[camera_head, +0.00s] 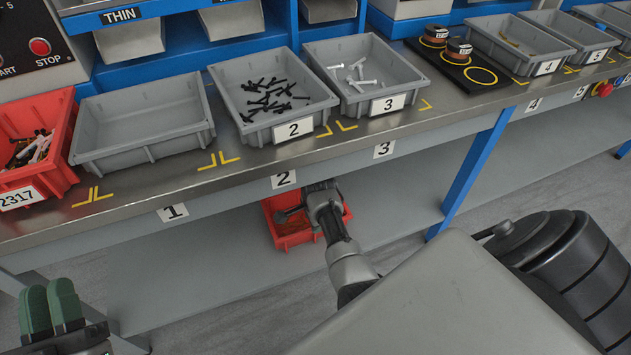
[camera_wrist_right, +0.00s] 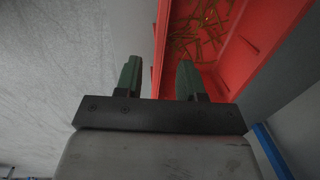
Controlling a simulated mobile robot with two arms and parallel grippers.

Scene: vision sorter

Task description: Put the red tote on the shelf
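One red tote (camera_head: 292,238) stands on the lower grey shelf under the bench, below label 2. It also shows in the right wrist view (camera_wrist_right: 238,65), with thin yellowish pieces inside. My right gripper (camera_head: 322,190) is at this tote, partly hiding it. In the right wrist view its green fingers (camera_wrist_right: 160,80) are apart, with the tote's side wall between them in the picture; contact cannot be told. Another red tote (camera_head: 55,178), labelled 2317, sits on the bench at far left, holding small dark and pale parts. My left gripper (camera_head: 50,306) is empty at the lower left, fingers slightly apart.
The steel bench (camera_head: 250,168) holds an empty grey bin (camera_head: 140,118), bin 2 with black screws (camera_head: 290,125) and bin 3 with pale screws (camera_head: 385,100). A blue leg (camera_head: 473,172) stands right of the lower tote. The lower shelf (camera_head: 185,265) is clear to its left.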

